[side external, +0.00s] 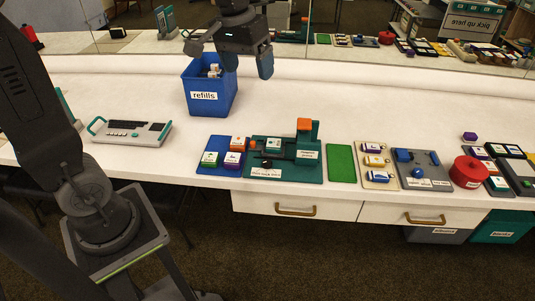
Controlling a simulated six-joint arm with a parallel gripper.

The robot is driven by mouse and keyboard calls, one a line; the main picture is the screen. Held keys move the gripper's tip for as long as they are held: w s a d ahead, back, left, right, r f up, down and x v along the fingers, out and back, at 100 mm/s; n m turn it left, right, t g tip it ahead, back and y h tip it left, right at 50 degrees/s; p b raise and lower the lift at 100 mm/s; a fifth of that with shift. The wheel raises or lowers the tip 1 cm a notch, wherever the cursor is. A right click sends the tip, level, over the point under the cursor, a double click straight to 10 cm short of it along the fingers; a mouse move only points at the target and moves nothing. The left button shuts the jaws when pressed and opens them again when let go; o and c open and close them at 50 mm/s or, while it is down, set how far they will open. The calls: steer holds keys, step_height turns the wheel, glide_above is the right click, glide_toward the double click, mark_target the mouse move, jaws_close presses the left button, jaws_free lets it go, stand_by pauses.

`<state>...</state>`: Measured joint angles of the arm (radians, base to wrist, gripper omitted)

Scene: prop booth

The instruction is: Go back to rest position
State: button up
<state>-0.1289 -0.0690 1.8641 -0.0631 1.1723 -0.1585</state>
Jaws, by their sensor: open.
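My gripper (231,60) is open and hangs in front of and above the blue refills bin (212,101) at the back of the white counter. Its two dark fingers are spread apart, and nothing shows between them. The bin holds several small pale items (213,71), partly hidden behind my gripper. Whether the fingers are over the bin's opening or nearer the camera is hard to tell.
A grey-green keypad device (130,131) sits left of the bin. Along the front edge stand a teal station (285,172), a green pad (341,163), trays of small parts (379,173) and a red round container (468,172). The counter's middle right is clear. A mirror backs the counter.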

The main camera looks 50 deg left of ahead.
steer(key=s+d+f+m+t, duration=0.1)
steer(key=s+d+f, duration=0.1)
steer(key=s, duration=0.5)
steer(key=s+d+f+m+t, duration=0.1)
steer(key=s+f+m+t, duration=0.1)
steer(key=s, duration=0.6)
steer(key=shift+s+d+m, duration=0.3)
steer(key=shift+d, duration=0.05)
